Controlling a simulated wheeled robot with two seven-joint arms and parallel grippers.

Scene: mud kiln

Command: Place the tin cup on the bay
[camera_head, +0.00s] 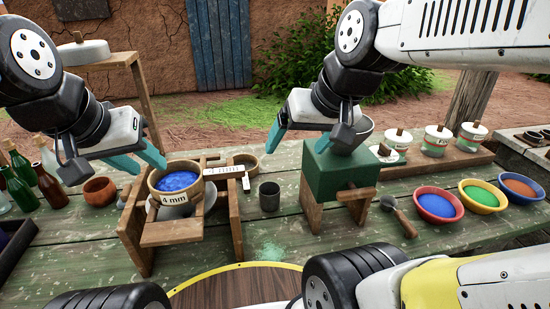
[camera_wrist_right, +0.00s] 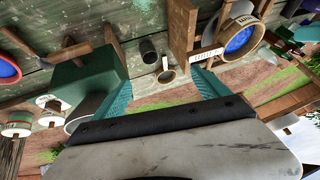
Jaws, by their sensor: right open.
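A dark grey cup (camera_head: 269,196), which I take to be the tin cup, stands upright on the green table between a wooden sieve stand and a green box. It also shows in the right wrist view (camera_wrist_right: 148,51). My right gripper (camera_head: 308,150) is open above and behind the cup, apart from it. Its two teal fingers show in the right wrist view with nothing between them. My left gripper (camera_head: 115,165) is open and empty, left of the sieve stand. I cannot tell which surface is the bay.
A sieve of blue powder (camera_head: 178,182), labelled 4 mm, sits on the wooden stand (camera_head: 160,233). The green box (camera_head: 340,171) stands on wooden legs right of the cup. Powder bowls (camera_head: 438,206) are at right, bottles (camera_head: 48,185) at left. Green powder lies before the cup.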

